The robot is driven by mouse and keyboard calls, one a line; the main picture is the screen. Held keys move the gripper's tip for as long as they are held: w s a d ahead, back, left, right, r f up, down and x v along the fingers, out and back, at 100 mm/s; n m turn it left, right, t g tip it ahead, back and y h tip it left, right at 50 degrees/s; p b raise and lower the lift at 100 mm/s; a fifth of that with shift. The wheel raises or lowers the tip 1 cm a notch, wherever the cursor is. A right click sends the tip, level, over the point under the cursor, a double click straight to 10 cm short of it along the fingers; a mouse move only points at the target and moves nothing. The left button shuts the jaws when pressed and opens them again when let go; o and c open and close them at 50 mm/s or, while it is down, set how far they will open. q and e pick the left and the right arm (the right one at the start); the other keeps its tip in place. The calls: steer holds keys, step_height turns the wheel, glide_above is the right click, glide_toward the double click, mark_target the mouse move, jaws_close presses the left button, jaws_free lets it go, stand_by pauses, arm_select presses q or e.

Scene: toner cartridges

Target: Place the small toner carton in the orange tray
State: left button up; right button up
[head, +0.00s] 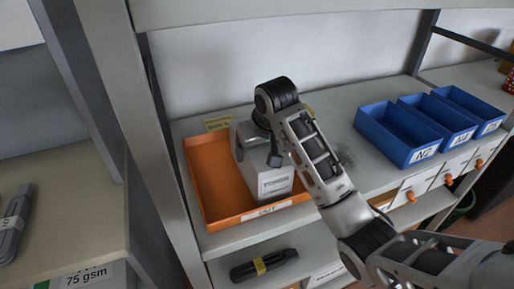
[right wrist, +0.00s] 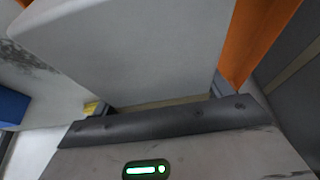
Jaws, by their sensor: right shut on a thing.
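My left gripper is not in view.
The tray stands on a grey shelf (head: 350,180). Several blue bins (head: 397,133) stand to the right. A dark toner cartridge with a yellow band (head: 263,266) lies on the shelf below. A grey upright post (head: 150,150) rises just left of the tray.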

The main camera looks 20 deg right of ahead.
steer(key=shift+r, duration=0.1)
steer(key=o, duration=1.6)
steer(key=v, duration=0.8)
steer(key=shift+d+r, duration=0.1)
steer(key=shift+r, duration=0.3)
steer(key=shift+v, duration=1.6)
steer(key=shift+s+f, duration=0.1)
steer(key=shift+s, duration=0.15)
